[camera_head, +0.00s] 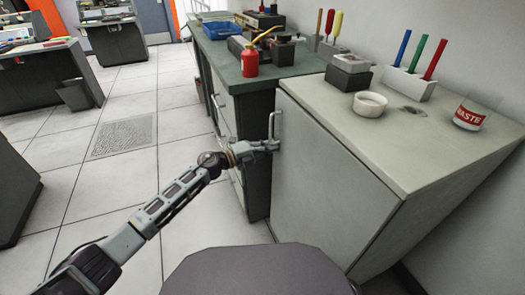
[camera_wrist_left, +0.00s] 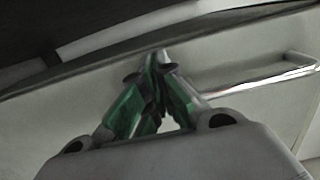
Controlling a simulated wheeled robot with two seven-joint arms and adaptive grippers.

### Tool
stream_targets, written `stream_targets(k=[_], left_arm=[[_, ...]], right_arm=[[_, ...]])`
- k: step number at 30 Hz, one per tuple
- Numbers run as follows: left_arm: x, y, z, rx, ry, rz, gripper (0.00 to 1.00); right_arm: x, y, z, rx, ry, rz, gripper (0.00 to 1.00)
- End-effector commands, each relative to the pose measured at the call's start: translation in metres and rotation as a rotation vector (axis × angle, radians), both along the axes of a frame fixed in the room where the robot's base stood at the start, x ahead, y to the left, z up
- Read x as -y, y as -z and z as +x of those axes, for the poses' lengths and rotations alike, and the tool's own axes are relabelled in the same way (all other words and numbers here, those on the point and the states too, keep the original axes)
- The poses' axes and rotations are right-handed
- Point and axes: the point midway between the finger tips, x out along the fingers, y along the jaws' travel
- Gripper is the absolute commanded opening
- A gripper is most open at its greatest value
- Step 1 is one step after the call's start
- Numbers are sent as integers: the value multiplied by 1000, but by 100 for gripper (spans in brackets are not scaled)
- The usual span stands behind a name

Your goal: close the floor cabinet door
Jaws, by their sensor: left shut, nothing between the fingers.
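The pale grey floor cabinet door (camera_head: 325,185) is on the right in the head view. It looks flush or nearly flush with the cabinet body; a small gap cannot be ruled out. Its metal handle (camera_head: 273,124) is near the left edge of the door. My left gripper (camera_head: 274,146) is at the door's left edge, just below the handle. In the left wrist view its green-padded fingers (camera_wrist_left: 160,60) are together, with nothing between them, close against the pale door surface (camera_wrist_left: 65,95). The handle (camera_wrist_left: 265,80) shows to their right there. Contact cannot be told. My right gripper is out of view.
The cabinet top (camera_head: 410,150) carries a white round dish (camera_head: 369,104), a waste cup (camera_head: 469,115) and a rack of coloured tools (camera_head: 409,82). A green-topped bench (camera_head: 225,68) with a red oil can (camera_head: 250,62) adjoins on the left. Tiled floor (camera_head: 110,185) is clear at left.

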Motion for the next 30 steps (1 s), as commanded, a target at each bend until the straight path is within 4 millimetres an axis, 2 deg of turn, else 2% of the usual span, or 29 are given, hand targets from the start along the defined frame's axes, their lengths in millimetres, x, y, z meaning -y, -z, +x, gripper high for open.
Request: stream_targets(k=[4, 10, 23, 30], left_arm=[[16, -2, 7, 0, 1, -1, 0], [26, -1, 11, 1, -1, 0, 0], [28, -4, 11, 5, -1, -2, 0], [21, -5, 12, 6, -2, -3, 0]], right_arm=[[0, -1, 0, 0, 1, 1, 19], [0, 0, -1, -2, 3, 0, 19], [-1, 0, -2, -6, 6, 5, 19], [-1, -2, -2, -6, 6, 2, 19]])
